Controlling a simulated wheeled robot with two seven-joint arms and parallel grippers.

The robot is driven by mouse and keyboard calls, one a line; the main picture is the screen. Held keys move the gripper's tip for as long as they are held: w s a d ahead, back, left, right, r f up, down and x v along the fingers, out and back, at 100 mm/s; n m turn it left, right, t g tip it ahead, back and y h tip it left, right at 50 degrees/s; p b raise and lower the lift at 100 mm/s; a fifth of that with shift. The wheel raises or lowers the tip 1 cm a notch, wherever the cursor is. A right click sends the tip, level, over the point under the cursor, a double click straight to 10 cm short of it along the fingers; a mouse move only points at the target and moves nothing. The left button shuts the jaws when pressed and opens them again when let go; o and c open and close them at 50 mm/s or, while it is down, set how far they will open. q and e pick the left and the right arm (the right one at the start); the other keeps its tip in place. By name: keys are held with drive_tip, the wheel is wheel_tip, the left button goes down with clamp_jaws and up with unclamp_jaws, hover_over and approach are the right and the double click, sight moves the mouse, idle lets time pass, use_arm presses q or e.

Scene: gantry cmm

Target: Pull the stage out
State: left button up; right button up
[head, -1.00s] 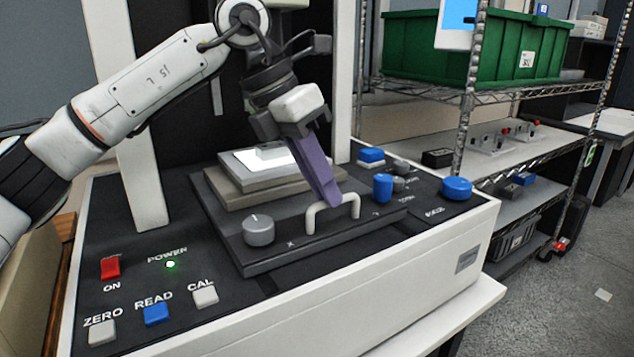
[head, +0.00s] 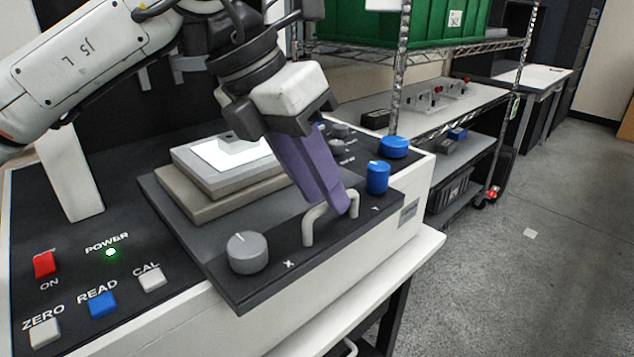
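The dark stage (head: 215,270) is a flat plate on top of the white-sided measuring machine (head: 180,333). Its front edge reaches out past the machine's front edge. A pale U-shaped handle (head: 308,232) stands near the stage's front edge, between a grey knob (head: 247,252) and a blue knob (head: 377,177). My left gripper (head: 338,207) comes down from above with purple fingers, close together at the handle's top bar, and appears shut on it. The fingers hide part of the bar. A stepped block with a bright top (head: 185,205) sits on the stage. My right gripper is not in view.
Red (head: 45,264), blue (head: 102,304) and pale buttons and a lit green power lamp (head: 111,252) are at the panel's left. A blue round button (head: 394,147) is at the right. A wire shelf (head: 440,130) stands behind. Open floor (head: 500,290) lies to the right.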

use_arm(q)
drive_tip(key=p+v, duration=0.1)
drive_tip(key=v, duration=0.9)
